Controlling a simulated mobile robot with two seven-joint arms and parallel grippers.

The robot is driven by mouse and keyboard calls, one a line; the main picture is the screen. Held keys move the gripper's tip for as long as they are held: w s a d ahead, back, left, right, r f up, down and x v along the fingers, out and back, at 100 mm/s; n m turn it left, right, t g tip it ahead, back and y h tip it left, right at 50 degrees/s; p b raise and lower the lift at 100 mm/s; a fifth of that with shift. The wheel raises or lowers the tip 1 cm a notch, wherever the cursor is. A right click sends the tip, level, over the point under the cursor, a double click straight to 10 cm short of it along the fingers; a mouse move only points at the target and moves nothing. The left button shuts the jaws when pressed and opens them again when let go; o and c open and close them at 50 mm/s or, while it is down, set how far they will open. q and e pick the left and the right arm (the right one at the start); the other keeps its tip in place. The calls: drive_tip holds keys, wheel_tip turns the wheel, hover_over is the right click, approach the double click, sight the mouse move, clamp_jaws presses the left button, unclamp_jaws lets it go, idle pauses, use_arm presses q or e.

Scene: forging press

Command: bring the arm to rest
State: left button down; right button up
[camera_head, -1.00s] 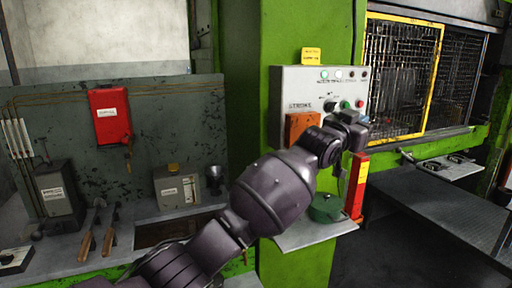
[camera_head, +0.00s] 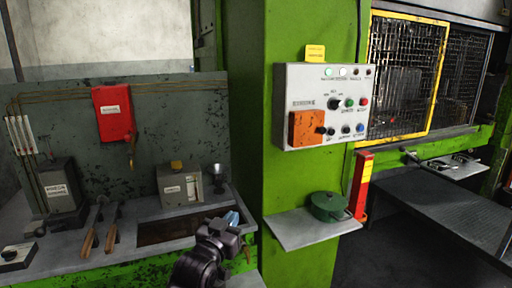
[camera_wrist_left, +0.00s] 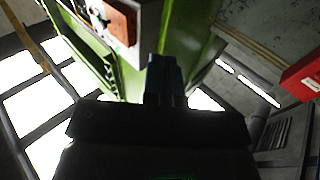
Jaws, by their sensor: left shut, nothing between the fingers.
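My left gripper (camera_head: 233,219) shows low in the head view, in front of the workbench and left of the green column. It is shut and empty, and clear of the control panel. In the left wrist view its closed fingers (camera_wrist_left: 164,78) point up the picture. The grey control panel (camera_head: 325,95), with an orange box, knobs, buttons and lamps, is fixed to the green column (camera_head: 292,190). My right gripper does not show.
A small shelf (camera_head: 300,233) with a green round pot (camera_head: 328,207) sticks out below the panel. A red and yellow post (camera_head: 362,180) stands beside it. The workbench (camera_head: 70,252) holds tools and boxes. A yellow-framed mesh guard (camera_head: 402,80) is at the right.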

use_arm(q)
drive_tip(key=s+a+f+n+g+y, duration=0.25)
drive_tip(key=s+a+f+y, duration=0.25)
drive_tip(key=s+a+f, duration=1.1)
drive_tip(key=s+a+f+g+y, duration=0.1)
drive_tip(key=s+a+f, duration=0.1)
drive_tip(key=s+f, duration=0.5)
drive_tip(key=s+a+f+n+g+y, duration=0.1)
drive_tip(key=s+a+f+g, duration=0.1)
drive_tip(key=s+f, duration=0.4)
drive_tip(key=s+a, duration=0.1)
drive_tip(key=s, duration=0.2)
drive_tip(key=shift+s+a+f+b, duration=0.15)
drive_tip(key=shift+a+f+b, duration=0.15)
drive_tip(key=shift+f+b, duration=0.05)
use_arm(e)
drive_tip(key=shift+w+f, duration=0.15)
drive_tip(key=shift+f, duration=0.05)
use_arm(q)
drive_tip(key=shift+g, duration=0.25)
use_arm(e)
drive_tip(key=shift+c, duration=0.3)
